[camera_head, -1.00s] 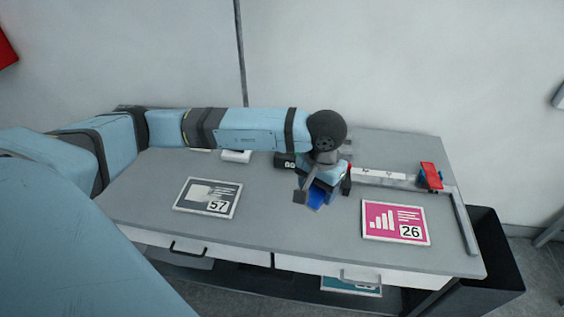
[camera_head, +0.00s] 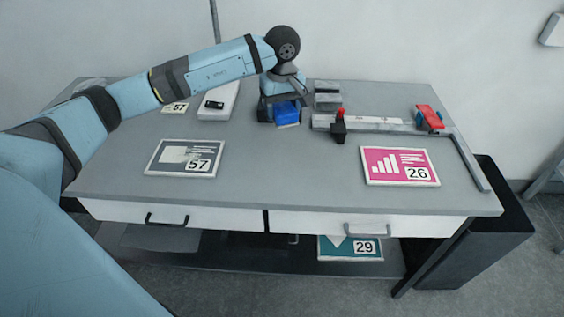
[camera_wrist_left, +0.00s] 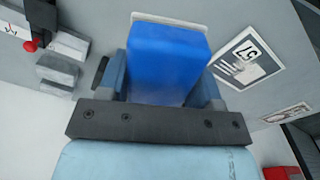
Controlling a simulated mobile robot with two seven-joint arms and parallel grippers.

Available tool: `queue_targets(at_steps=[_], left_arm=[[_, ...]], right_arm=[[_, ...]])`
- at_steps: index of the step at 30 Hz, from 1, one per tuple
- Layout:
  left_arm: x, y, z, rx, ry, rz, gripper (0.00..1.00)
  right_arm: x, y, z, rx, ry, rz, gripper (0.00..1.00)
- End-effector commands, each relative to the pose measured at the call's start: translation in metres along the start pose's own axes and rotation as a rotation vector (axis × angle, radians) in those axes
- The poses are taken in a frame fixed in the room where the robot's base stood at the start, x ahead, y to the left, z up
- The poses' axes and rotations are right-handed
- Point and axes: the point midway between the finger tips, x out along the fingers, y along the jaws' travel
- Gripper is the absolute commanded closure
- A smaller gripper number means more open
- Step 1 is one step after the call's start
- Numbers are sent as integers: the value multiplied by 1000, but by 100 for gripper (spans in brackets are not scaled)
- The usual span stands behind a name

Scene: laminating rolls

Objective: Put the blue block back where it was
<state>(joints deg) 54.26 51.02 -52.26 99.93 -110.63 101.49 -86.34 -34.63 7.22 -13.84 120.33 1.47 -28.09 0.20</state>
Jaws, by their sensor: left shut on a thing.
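The blue block (camera_head: 287,112) has a pale lower edge and is in my left gripper (camera_head: 282,110), over the back middle of the table (camera_head: 260,165). In the left wrist view the blue block (camera_wrist_left: 168,62) fills the space between the two fingers, which are shut on it. I cannot tell whether the block touches the tabletop. My right gripper is not in view.
Grey blocks (camera_head: 328,101) stand just right of the gripper. A white device (camera_head: 219,101) is to the left. Cards marked 57 (camera_head: 186,158) and 26 (camera_head: 400,166) lie in front; the middle front is clear.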

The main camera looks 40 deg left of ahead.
Motion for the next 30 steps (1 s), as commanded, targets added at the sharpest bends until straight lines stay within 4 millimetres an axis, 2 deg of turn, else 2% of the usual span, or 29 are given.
queue_targets(at_steps=[1, 6, 12, 20, 27, 30], left_arm=[[16, -1, 1, 0, -3, -4, 71], [63, -1, 2, 1, -4, -4, 71], [106, 0, 2, 1, -2, -2, 71], [127, 0, 2, 3, -1, 0, 71], [161, 0, 2, 2, -2, -2, 71], [165, 0, 2, 3, 0, 0, 71]], right_arm=[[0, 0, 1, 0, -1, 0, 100], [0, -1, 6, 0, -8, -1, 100], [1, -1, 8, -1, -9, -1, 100], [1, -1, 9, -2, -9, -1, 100], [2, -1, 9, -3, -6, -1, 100], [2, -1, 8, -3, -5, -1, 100]])
